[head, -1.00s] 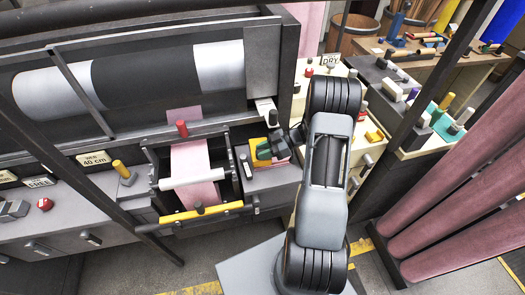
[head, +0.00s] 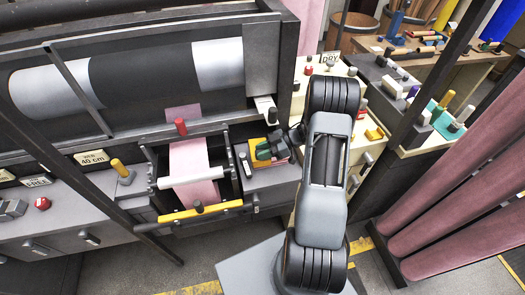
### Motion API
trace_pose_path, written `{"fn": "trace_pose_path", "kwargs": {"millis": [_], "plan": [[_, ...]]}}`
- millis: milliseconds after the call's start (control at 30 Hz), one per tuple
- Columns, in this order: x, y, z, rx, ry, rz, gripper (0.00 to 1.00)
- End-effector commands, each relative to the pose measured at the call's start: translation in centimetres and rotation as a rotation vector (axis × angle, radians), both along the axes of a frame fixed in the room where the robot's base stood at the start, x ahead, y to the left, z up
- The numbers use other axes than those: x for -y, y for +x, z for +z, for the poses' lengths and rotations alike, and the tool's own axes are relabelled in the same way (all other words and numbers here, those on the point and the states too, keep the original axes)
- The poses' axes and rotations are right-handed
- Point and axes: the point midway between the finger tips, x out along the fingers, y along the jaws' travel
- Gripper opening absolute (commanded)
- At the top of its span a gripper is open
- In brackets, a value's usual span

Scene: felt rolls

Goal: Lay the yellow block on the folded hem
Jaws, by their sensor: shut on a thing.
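The yellow block (head: 257,144) shows partly at the small grey bench top right of the open drawer. My gripper (head: 266,151), with dark green fingers, is shut on it and hides much of it. Pink felt (head: 279,162) with a layered edge, which looks like the folded hem, lies just under the gripper. I cannot tell whether the block touches the felt or is held slightly above it.
A pink felt strip (head: 190,162) runs over a white roller (head: 190,177) in the open drawer, with a yellow front bar (head: 215,210). Pink rolls (head: 455,180) stand at right.

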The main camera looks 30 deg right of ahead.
Motion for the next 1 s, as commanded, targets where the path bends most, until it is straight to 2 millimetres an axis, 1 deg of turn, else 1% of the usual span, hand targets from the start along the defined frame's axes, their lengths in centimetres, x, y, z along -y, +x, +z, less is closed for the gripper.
{"fn": "trace_pose_path", "kwargs": {"millis": [667, 700, 933, 1000], "plan": [[0.02, 0.05, -0.44, 0.002, 0.000, 0.000, 0.00], [0.02, 0.04, -0.44, 0.002, 0.000, 0.000, 0.34], [0.02, 0.03, -0.47, 0.001, 0.000, -0.001, 0.56], [0.02, 0.02, -0.48, 0.001, 0.000, -0.001, 0.59]]}}
